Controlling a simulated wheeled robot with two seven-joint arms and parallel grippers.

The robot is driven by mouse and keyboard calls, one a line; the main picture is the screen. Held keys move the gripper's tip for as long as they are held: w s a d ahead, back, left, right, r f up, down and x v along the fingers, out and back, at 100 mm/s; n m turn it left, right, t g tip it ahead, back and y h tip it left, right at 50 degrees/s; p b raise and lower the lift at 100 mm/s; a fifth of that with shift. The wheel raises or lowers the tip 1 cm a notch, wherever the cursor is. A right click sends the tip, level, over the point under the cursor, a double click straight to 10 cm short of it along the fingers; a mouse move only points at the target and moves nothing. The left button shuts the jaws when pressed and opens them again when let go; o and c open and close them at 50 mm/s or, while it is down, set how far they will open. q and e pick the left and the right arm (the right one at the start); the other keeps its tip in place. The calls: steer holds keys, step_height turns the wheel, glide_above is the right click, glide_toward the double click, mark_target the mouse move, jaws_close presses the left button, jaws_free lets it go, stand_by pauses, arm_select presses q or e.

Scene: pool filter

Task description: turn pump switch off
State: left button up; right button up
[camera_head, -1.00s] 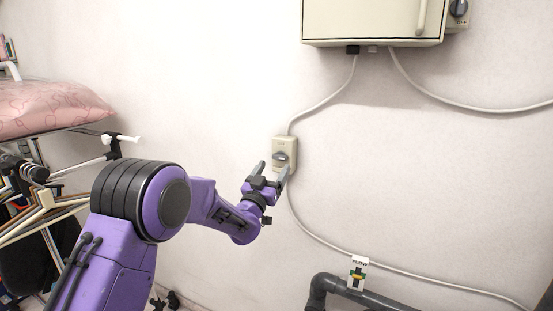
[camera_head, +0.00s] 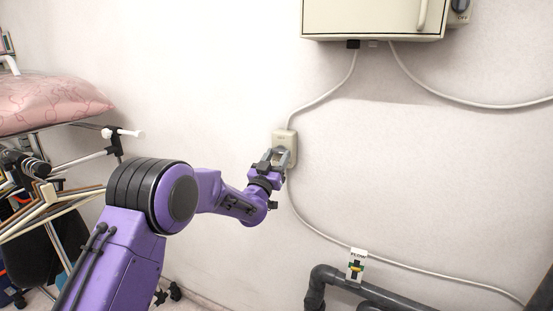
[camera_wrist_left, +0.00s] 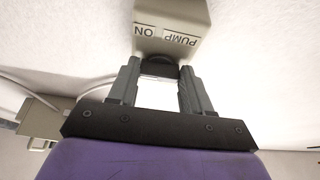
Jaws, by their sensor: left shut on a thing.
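The pump switch is a small beige box (camera_head: 284,139) on the white wall, with a cable above and below it. In the left wrist view the box (camera_wrist_left: 174,20) shows the labels PUMP and ON upside down. Its dark knob (camera_wrist_left: 160,71) sits between the fingertips. My left gripper (camera_head: 278,157) is at the front of the box, shut on the knob; its fingers also show in the left wrist view (camera_wrist_left: 160,76). In the head view the gripper mostly hides the knob, so its angle cannot be told. My right gripper is out of view.
A beige cabinet (camera_head: 370,18) hangs above right, with another knob switch (camera_head: 460,8) beside it. A grey pipe (camera_head: 345,281) with a FLOW tag (camera_head: 356,265) runs below right. A rack with a pink cushion (camera_head: 45,103) stands left. The wall around the switch is otherwise clear.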

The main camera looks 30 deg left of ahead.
arm_select(q)
steer(key=shift+n, duration=0.3)
steer(key=n+y, duration=0.2)
steer(key=n, duration=0.2)
steer(key=shift+d+g, duration=0.15)
steer(key=shift+g, duration=0.15)
steer(key=n+y, duration=0.1)
steer(key=n, duration=0.2)
steer(key=n+g+y, duration=0.1)
steer(key=n+y, duration=0.1)
steer(key=n, duration=0.1)
steer(key=shift+d+r, duration=0.2)
steer(key=n+g, duration=0.1)
steer(key=n, duration=0.2)
steer(key=n+g+y, duration=0.1)
steer(key=n, duration=0.2)
steer(key=shift+d+r+g+y, duration=0.2)
steer(key=shift+g+y, duration=0.1)
steer(key=n+g, duration=0.1)
steer(key=n, duration=0.1)
steer(key=n+p, duration=0.1)
steer(key=n, duration=0.2)
steer(key=shift+r+g, duration=0.2)
steer(key=shift+g, duration=0.2)
steer(key=shift+n, duration=0.3)
steer(key=o, duration=1.1)
steer(key=shift+c, duration=0.2)
